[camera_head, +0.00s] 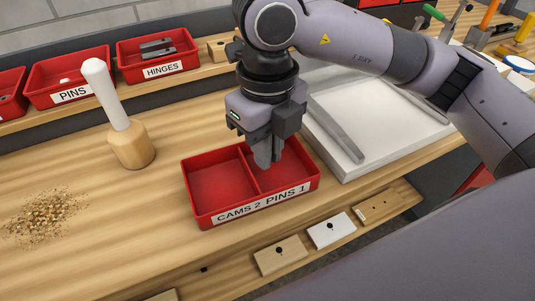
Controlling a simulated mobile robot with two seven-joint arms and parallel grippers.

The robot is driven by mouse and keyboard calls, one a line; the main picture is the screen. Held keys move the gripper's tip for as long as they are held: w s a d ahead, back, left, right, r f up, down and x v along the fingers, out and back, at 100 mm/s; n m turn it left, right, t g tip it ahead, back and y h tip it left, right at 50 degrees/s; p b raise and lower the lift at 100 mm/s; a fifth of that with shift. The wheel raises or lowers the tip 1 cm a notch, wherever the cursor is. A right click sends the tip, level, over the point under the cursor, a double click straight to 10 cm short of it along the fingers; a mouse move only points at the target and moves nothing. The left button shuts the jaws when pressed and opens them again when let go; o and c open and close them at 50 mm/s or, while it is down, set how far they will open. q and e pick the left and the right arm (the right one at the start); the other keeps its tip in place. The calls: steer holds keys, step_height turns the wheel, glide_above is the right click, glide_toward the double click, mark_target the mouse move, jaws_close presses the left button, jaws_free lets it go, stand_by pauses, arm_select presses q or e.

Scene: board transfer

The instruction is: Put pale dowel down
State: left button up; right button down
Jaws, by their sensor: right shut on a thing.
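My right gripper (265,160) points down into the right compartment of the red two-part tray (200,206), close to its divider. The tray's front label reads "CAMS 2 PINS 1". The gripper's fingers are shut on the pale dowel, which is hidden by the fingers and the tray. I cannot tell whether the dowel touches the tray floor. The left compartment looks empty. My left gripper is not in view.
A mallet (131,146) stands head down left of the tray, with wood shavings (44,216) further left. A white tray (420,127) with grey bars lies right. Red bins labelled PINS (72,95) and HINGES (162,71) stand behind. Small panels (280,256) line the front.

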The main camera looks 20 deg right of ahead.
steer(key=shift+f, duration=0.9)
steer(key=shift+f, duration=0.1)
steer(key=c, duration=1.6)
jaws_free()
steer(key=shift+f, duration=0.1)
steer(key=shift+c, duration=0.2)
steer(key=shift+o, duration=0.8)
